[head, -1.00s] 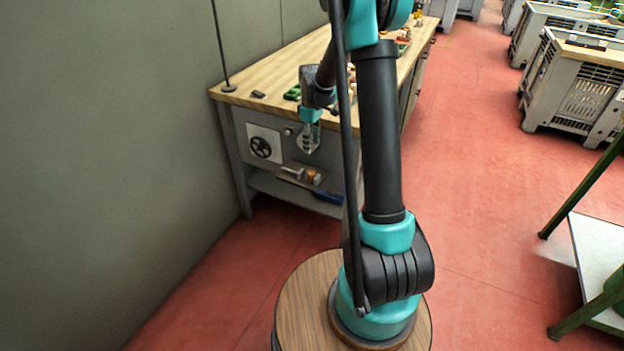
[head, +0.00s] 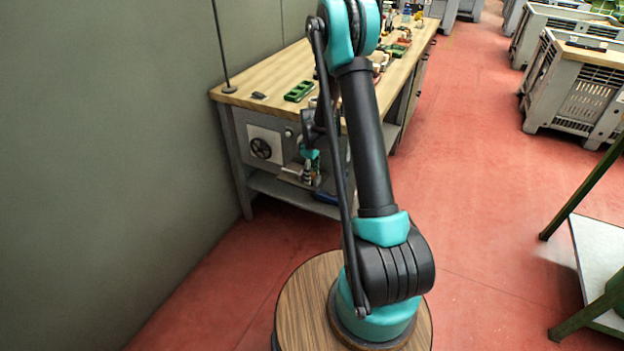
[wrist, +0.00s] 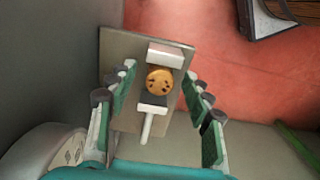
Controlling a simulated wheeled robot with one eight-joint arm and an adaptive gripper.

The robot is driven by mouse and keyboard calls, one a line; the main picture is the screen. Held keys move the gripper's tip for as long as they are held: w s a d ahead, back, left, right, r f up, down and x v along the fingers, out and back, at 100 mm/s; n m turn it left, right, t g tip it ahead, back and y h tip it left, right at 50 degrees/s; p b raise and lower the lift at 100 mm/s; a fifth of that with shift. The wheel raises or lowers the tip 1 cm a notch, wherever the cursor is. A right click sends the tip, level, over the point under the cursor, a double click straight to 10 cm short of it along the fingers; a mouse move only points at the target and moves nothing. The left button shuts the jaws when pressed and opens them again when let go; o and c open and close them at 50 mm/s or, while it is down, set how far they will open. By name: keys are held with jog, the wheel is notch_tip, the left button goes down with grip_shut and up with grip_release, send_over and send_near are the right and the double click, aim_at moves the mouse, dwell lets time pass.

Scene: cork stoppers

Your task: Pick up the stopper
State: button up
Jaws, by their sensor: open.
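The stopper (wrist: 159,80) is a round tan cork with dark specks, seen end-on in the wrist view. It sits between two white blocks of a small clamp-like holder (wrist: 151,109) with a white handle, on a grey-brown plate (wrist: 177,119). My gripper (wrist: 159,74) is open, its green-padded fingers to the left and right of the stopper with a gap on both sides. How far above the stopper the fingertips are, I cannot tell. In the head view my gripper (head: 311,176) is at the front of the workbench, and the stopper is not clearly visible behind it.
The workbench (head: 255,82) has a wooden top with green trays (head: 299,91) and small items. A handwheel (head: 261,148) is on its front, left of my gripper. A grey wall (head: 120,150) stands at left. Red floor (head: 480,170) is open at right; grey crates (head: 575,90) stand beyond.

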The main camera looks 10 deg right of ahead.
jog(key=shift+f, duration=0.7)
jog(key=shift+c, duration=0.4)
jog(key=c, duration=0.8)
jog(key=shift+o, duration=0.2)
jog(key=shift+r, duration=0.1)
